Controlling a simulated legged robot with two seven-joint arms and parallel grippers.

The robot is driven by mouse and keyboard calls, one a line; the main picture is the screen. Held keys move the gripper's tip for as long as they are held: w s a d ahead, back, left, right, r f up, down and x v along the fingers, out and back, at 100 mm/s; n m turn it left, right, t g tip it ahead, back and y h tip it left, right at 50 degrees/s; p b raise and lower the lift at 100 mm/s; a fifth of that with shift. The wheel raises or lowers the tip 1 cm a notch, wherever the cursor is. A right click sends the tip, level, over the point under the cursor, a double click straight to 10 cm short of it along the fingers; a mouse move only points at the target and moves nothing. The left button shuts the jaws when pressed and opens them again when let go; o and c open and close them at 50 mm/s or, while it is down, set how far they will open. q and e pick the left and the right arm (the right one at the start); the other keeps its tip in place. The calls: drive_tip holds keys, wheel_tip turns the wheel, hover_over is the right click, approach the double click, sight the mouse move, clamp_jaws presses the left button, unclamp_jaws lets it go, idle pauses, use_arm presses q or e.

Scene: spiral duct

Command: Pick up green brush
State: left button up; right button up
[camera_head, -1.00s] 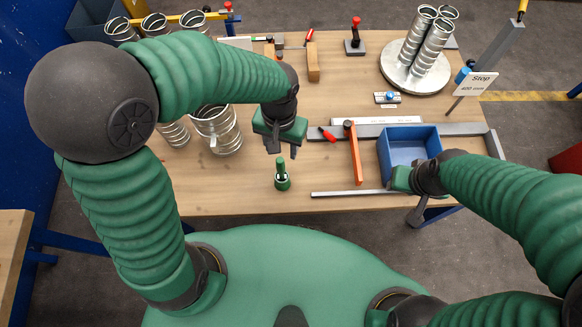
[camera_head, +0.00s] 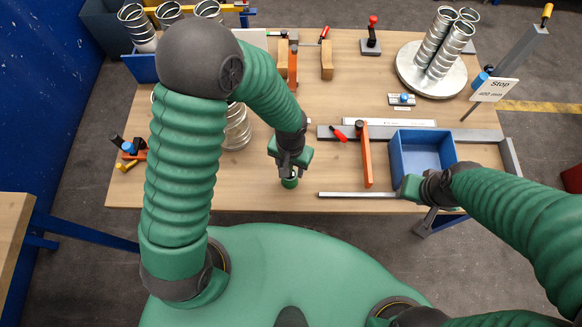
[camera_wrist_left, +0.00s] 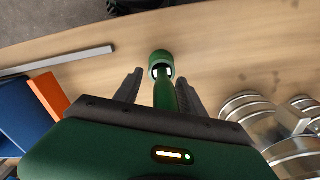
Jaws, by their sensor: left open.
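The green brush (camera_head: 290,182) stands on the wooden table near its front edge. In the head view my left gripper (camera_head: 290,172) is over it and hides its upper part. In the left wrist view the brush (camera_wrist_left: 163,66) shows between the two open fingers of my left gripper (camera_wrist_left: 160,82), with a gap on each side of its handle. My right gripper (camera_head: 418,194) is at the front right, beside the blue bin; its fingers are too unclear to tell open from shut.
A blue bin (camera_head: 423,149), an orange bar (camera_head: 366,160) and a grey metal strip (camera_head: 356,195) lie to the right of the brush. Metal duct pieces (camera_head: 237,128) stand behind my left arm. The table front around the brush is clear.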

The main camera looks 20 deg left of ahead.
use_arm(q)
drive_tip(key=shift+s+a, duration=0.1)
drive_tip(key=shift+a, duration=0.15)
drive_tip(key=c, duration=0.4)
drive_tip(key=shift+c, duration=1.4)
clamp_jaws()
drive_tip(key=shift+d, duration=0.2)
use_arm(e)
drive_tip(key=shift+a, duration=0.15)
